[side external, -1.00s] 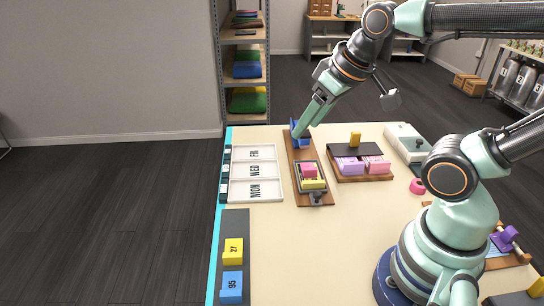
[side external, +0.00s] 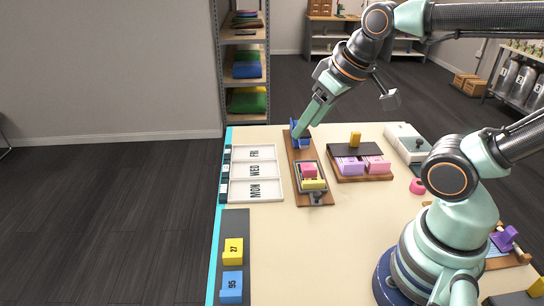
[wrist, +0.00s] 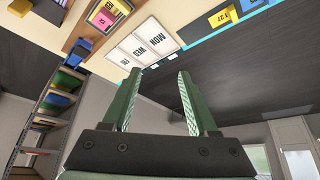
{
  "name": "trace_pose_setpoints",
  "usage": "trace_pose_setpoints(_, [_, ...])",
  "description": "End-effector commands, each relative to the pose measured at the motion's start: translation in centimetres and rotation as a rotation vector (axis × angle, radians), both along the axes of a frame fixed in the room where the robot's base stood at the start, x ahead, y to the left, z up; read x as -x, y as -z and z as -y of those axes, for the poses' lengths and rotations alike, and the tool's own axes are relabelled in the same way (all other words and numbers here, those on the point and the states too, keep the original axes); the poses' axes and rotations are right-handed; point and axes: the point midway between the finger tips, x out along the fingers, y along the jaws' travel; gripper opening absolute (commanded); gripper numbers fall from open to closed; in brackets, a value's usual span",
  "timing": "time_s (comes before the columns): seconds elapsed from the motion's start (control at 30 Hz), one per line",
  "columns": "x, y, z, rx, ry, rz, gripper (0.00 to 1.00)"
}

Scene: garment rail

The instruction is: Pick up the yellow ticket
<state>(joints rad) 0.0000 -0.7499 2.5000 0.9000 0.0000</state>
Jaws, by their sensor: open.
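A yellow block marked 27 (side external: 233,251) sits on a dark grey strip at the table's near left, behind a blue block marked 95 (side external: 231,284). In the wrist view the yellow block (wrist: 222,17) is at the top, beyond my right finger. Another yellow block (side external: 313,184) lies with a pink one (side external: 308,170) in a small tray on a wooden board.
White trays marked MON, WED and FRI (side external: 256,171) lie along the left edge. The table's front middle is bare.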

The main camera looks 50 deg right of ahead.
Motion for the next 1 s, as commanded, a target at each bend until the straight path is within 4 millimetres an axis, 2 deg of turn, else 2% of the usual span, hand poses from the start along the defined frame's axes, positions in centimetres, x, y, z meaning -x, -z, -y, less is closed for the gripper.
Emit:
trace_pose_setpoints(0.1, [0.0, 0.0, 0.0, 0.0, 0.0, 0.0, 0.59])
trace_pose_setpoints(0.17, [0.0, 0.0, 0.0, 0.0, 0.0, 0.0, 0.82])
trace_pose_setpoints(0.2, [0.0, 0.0, 0.0, 0.0, 0.0, 0.0, 0.97])
trace_pose_setpoints(0.23, [0.0, 0.0, 0.0, 0.0, 0.0, 0.0, 1.0])
trace_pose_setpoints(0.57, [-0.4, 0.3, 0.5, -0.009, 0.034, -0.025, 1.0])
trace_pose_setpoints(0.77, [-2.0, 2.1, 3.1, -0.058, 0.216, -0.146, 1.0])
trace_pose_setpoints(1.0, [-4.0, 5.9, 7.5, -0.131, 0.501, -0.316, 1.0])
